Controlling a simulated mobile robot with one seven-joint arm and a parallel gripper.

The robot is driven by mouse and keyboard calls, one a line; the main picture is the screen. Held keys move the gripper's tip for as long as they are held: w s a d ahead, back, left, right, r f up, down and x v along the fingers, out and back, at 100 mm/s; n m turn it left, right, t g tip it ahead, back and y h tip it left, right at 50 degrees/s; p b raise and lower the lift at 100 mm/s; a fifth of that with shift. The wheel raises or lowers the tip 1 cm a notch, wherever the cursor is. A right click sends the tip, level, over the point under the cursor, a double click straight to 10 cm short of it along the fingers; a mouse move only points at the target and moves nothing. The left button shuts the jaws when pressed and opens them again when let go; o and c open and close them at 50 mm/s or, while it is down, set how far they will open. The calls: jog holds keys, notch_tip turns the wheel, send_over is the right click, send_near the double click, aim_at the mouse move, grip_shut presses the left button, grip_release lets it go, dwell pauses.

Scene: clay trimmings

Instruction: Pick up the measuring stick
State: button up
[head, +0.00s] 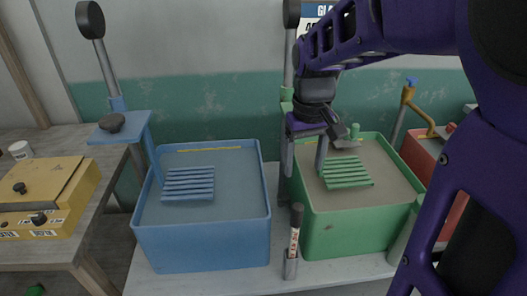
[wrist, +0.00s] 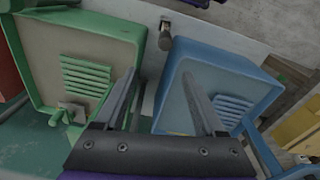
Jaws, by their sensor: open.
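The measuring stick (head: 294,236), dark-topped with a pale, lettered band, stands upright in a small grey holder (head: 290,265) between the blue and green tubs, at the front. In the wrist view the stick (wrist: 165,32) shows end-on near the top, beyond my fingertips. My gripper (head: 342,134) hangs over the back of the green tub in the head view, above and behind the stick. In the wrist view my gripper (wrist: 158,76) has its two fingers wide apart with nothing between them. The stick's lower end is hidden in the holder.
A blue tub (head: 205,245) and a green tub (head: 345,230), each with a slatted rack, flank the stick. Upright posts rise behind them. A yellow box (head: 50,195) sits on a wooden table at left. A red tub (head: 425,160) is at right, partly behind my arm.

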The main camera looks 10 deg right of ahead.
aim_at(299, 206)
jog(key=shift+g, duration=0.4)
jog(key=f+b, duration=0.1)
jog(key=f, duration=0.3)
jog(key=f+b, duration=0.2)
jog(key=f, duration=0.2)
jog(key=s+f+b, duration=0.1)
jog(key=f+b, duration=0.1)
jog(key=f, duration=0.2)
jog(key=shift+a, duration=0.15)
notch_tip(299, 206, down, 6)
jog(key=b, duration=0.6)
grip_shut()
dwell(0.5)
